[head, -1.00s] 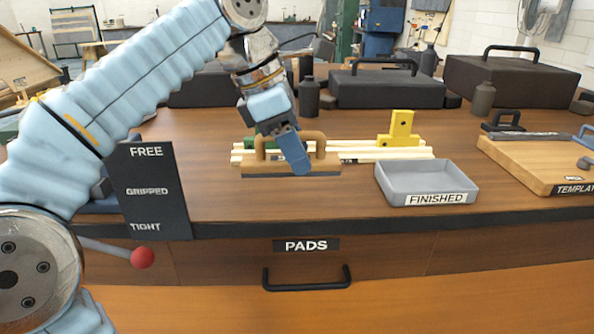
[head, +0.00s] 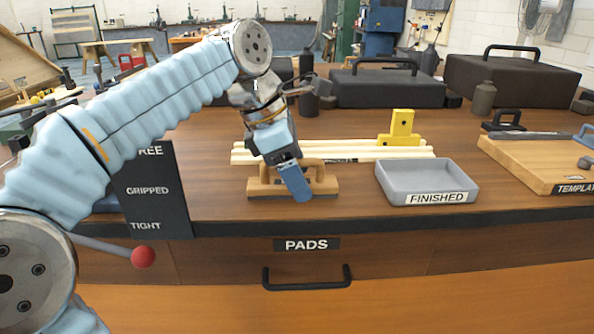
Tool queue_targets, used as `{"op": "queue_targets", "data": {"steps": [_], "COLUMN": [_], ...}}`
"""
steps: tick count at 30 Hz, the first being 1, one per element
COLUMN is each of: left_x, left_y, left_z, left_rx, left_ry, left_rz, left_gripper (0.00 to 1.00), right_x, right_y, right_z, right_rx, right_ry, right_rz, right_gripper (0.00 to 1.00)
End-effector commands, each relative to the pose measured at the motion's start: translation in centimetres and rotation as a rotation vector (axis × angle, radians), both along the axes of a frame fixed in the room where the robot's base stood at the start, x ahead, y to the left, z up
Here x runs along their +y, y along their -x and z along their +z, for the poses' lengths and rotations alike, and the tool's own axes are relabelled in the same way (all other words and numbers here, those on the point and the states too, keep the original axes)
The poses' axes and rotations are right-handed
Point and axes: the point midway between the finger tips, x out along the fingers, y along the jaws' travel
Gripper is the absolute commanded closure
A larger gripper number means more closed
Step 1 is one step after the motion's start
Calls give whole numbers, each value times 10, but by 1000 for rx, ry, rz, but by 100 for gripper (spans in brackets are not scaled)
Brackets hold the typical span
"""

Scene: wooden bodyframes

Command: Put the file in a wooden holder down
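The file in a wooden holder (head: 325,186) is a light wooden block with handle loops and a dark underside. It is level over the brown bench, in front of the pale wooden strips. My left gripper (head: 294,184) comes down on it from above, its blue finger crossing the middle of the holder, and is shut on it. The finger hides part of the holder. I cannot tell whether the dark underside touches the bench or hangs slightly above it. My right gripper is out of view.
Pale strips (head: 380,154) with a yellow block (head: 398,127) lie behind. A grey FINISHED tray (head: 385,184) stands to the right, a wooden TEMPLATE board (head: 520,165) beyond it. A dark FREE/GRIPPED/TIGHT panel (head: 150,205) stands left. Bench between panel and holder is clear.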

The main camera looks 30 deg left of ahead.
Motion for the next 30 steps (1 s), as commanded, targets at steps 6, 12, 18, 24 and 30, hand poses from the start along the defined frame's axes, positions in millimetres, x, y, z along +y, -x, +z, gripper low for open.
{"op": "queue_targets", "data": {"steps": [6,12,18,24,30], "left_x": [0,2,14,26,33], "left_y": [0,1,12,24,30], "left_z": [0,10,50,89,108], "left_rx": [0,-3,-5,-4,-1], "left_ry": [0,1,2,2,1], "left_rz": [0,1,0,-2,-1], "left_gripper": [30,30,30,30,30], "right_x": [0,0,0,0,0], "right_y": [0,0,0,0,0], "right_z": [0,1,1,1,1], "right_rx": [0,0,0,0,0], "right_ry": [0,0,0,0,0], "right_rz": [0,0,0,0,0], "right_gripper": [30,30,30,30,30]}}
